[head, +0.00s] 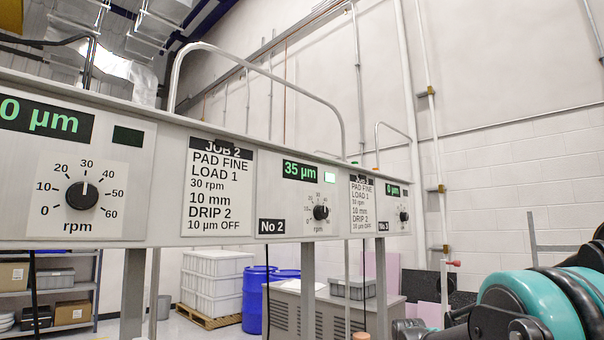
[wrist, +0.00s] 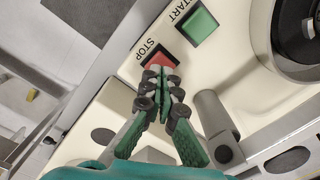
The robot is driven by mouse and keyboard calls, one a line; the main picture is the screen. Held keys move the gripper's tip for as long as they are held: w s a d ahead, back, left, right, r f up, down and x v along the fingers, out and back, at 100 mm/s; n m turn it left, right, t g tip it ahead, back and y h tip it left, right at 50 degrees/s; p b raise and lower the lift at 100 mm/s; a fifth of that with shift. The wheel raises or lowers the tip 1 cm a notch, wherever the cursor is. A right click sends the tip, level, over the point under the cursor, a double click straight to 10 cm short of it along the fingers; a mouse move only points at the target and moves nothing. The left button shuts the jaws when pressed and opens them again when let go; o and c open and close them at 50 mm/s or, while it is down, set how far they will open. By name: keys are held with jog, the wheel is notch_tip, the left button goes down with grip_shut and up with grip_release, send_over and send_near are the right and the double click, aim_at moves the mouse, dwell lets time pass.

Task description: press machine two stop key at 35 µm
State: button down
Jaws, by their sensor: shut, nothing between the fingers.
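The machine two display (head: 300,172) reads 35 µm in green, above the No 2 plate (head: 279,226), with a lit pale-green lamp (head: 329,177) beside it. In the wrist view the red STOP key (wrist: 160,61) sits on a cream panel (wrist: 118,95), with its lower part behind my fingertips. My gripper (wrist: 160,77) is shut and empty, its tips at the key's near edge; whether they touch it I cannot tell. The green START key (wrist: 198,26) is up and right of STOP. No machine number shows in the wrist view.
A dark round part (wrist: 300,28) and a grey cylindrical post (wrist: 217,120) stand right of my fingers. In the head view, the machine three display (head: 393,191) reads 0 µm, and a job card (head: 218,185) hangs left of machine two's display. My teal arm fills the lower right.

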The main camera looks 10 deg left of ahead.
jog(key=shift+f, duration=1.05)
jog(key=shift+r, duration=3.05)
